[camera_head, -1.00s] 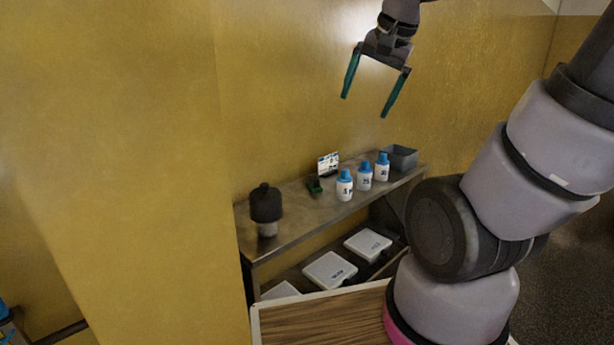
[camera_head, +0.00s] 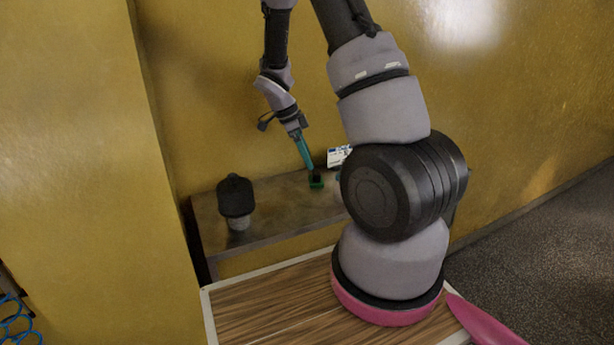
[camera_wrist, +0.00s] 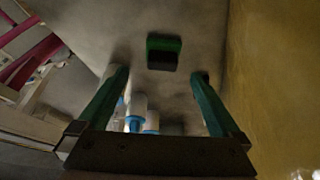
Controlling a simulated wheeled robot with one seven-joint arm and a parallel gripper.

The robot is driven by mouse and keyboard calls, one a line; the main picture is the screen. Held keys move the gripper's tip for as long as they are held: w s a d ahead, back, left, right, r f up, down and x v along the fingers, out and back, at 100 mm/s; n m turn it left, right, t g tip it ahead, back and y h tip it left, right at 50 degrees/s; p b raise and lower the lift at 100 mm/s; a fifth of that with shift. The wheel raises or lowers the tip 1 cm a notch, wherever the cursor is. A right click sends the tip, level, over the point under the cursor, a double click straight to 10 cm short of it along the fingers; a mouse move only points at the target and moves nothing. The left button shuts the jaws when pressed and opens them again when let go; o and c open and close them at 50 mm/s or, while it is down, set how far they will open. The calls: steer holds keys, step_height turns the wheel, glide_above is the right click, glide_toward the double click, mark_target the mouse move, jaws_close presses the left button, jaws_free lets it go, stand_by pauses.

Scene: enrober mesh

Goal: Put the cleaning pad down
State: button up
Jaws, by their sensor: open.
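The cleaning pad is a small green and black block (camera_head: 316,181) lying on the metal shelf (camera_head: 275,205). It also shows in the wrist view (camera_wrist: 163,50), where it looks a little blurred. My gripper (camera_head: 309,168) points down at the pad, with its teal fingers overlapping it in the head view. In the wrist view my gripper (camera_wrist: 160,75) is open and empty. The pad appears ahead of the gap between the fingertips, with nothing seen touching it. The exact height of the fingertips over the shelf cannot be told.
A black-topped jar (camera_head: 236,200) stands on the shelf's left part. A white printed card (camera_head: 338,156) stands behind the pad. White bottles with blue caps (camera_wrist: 136,112) show between the fingers; my arm mostly hides them in the head view. A yellow wall (camera_wrist: 270,90) rises close behind.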

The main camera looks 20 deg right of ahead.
mark_target(315, 171)
steer(key=shift+d+f, duration=0.1)
steer(key=shift+f, duration=0.3)
steer(key=shift+x, duration=3.45)
steer(key=shift+w+d, duration=0.1)
steer(key=shift+d, duration=0.05)
